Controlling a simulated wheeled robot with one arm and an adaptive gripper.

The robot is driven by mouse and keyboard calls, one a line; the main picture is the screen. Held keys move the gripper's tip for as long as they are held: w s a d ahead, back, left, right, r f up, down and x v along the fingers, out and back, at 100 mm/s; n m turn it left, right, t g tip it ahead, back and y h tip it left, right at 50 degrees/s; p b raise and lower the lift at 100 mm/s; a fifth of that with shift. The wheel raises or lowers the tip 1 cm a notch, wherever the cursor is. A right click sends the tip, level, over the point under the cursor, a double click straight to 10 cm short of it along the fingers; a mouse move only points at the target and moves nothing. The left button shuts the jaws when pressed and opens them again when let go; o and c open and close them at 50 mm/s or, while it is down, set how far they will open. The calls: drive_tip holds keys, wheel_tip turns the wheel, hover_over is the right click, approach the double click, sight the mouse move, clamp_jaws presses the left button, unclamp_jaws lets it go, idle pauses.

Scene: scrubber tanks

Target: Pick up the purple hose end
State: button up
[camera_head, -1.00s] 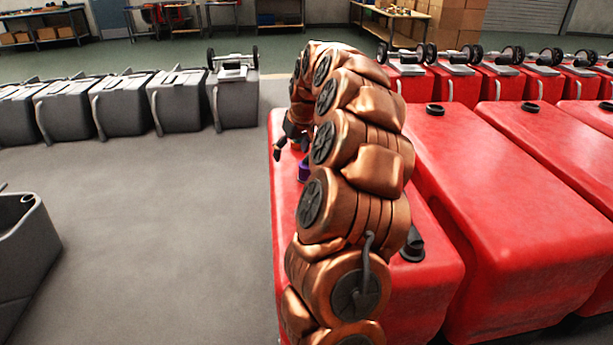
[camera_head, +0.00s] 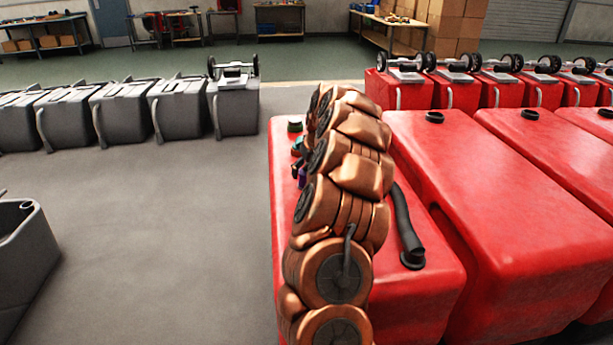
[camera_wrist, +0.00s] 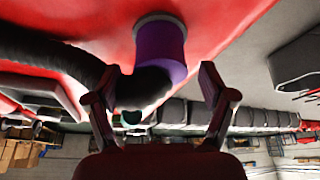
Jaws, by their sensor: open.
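The purple hose end (camera_wrist: 160,46) is a cuff with a grey rim in the wrist view, against the red tank (camera_wrist: 95,22), which shows upside down there. A black hose (camera_wrist: 55,52) curves in from the left and joins it. My gripper (camera_wrist: 158,84) is open, its two fingers apart on either side of the cuff's lower end, with nothing held. I cannot tell how far the fingertips are from the cuff. In the head view a bit of purple (camera_head: 300,172) shows on the tank's left side; my arm hides most of it and the gripper.
The black hose also shows on the near right of the tank, ending in a base (camera_head: 412,258). A dark green fitting (camera_head: 295,127) stands at the tank's far left. More red tanks (camera_head: 530,190) stand close on the right. Open grey floor (camera_head: 150,230) lies left, with grey tanks (camera_head: 180,105) behind.

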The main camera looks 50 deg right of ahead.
drive_tip(key=shift+w+d+f, duration=0.1)
drive_tip(key=shift+w+f, duration=0.15)
drive_tip(key=shift+f, duration=0.4)
drive_tip(key=c, duration=1.3)
